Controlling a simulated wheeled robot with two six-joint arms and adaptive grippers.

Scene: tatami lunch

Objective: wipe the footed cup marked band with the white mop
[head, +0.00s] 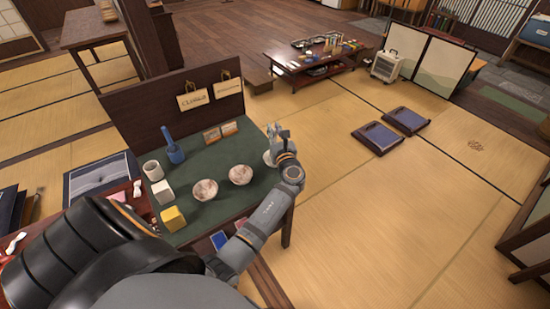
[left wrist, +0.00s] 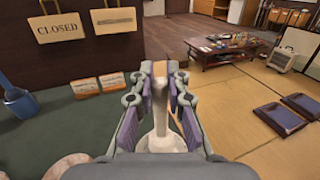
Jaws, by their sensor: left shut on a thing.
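My left gripper (head: 277,140) is at the right edge of the green table top (head: 205,218). It is shut on a white, mop-like thing (left wrist: 160,115) with an upright stem that widens at the bottom; the fingers hide part of it. It also shows pale in the head view (head: 269,158). Two patterned cups or bowls stand left of the gripper, a nearer one (head: 204,190) and a farther one (head: 240,174). A pale cup (head: 153,170) stands at the table's left. I cannot make out a marked band or foot on any of them. My right gripper is not in view.
A blue handled tool (head: 173,148), a white block (head: 163,192) and a yellow block (head: 172,217) stand at the left. Two small cards (head: 212,135) (head: 229,128) stand before a dark panel (head: 150,106) with hanging signs. Open tatami (head: 380,220) lies to the right.

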